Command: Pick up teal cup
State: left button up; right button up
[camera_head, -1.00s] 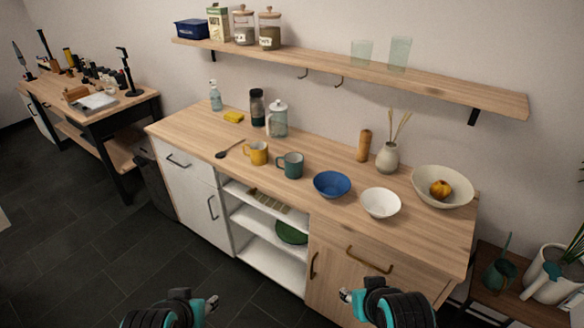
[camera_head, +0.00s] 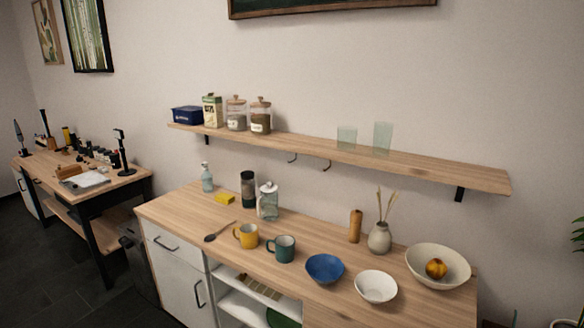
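The teal cup (camera_head: 284,249) stands upright on the wooden counter (camera_head: 222,263), near its front edge, with its handle to the left. A yellow mug (camera_head: 247,236) is just left of it, and a blue bowl (camera_head: 324,268) is to its right. Nothing covers the cup. Neither of my grippers shows in the current head view.
A white bowl (camera_head: 376,287), a large bowl with fruit (camera_head: 420,262), a vase (camera_head: 379,238) and a wooden grinder (camera_head: 355,226) stand to the right. A glass jar (camera_head: 268,203) is behind the mugs. A wall shelf (camera_head: 420,170) hangs above the counter.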

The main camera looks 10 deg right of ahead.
aim_at(283, 253)
jog(key=i+j+z, duration=0.1)
jog(key=z, duration=0.3)
jog(key=j+z, duration=0.3)
jog(key=z, duration=0.15)
jog(key=i+j+z, duration=0.1)
jog(key=j+z, duration=0.15)
jog(key=z, duration=0.15)
jog(key=j+z, duration=0.2)
jog(key=j, duration=0.65)
jog(key=j+z, duration=0.2)
jog(key=j, duration=0.65)
jog(key=k+j+z, duration=0.2)
jog(key=j, duration=0.65)
jog(key=i+j, duration=0.1)
jog(key=j, duration=0.15)
jog(key=i+j, duration=0.15)
jog(key=i, duration=0.05)
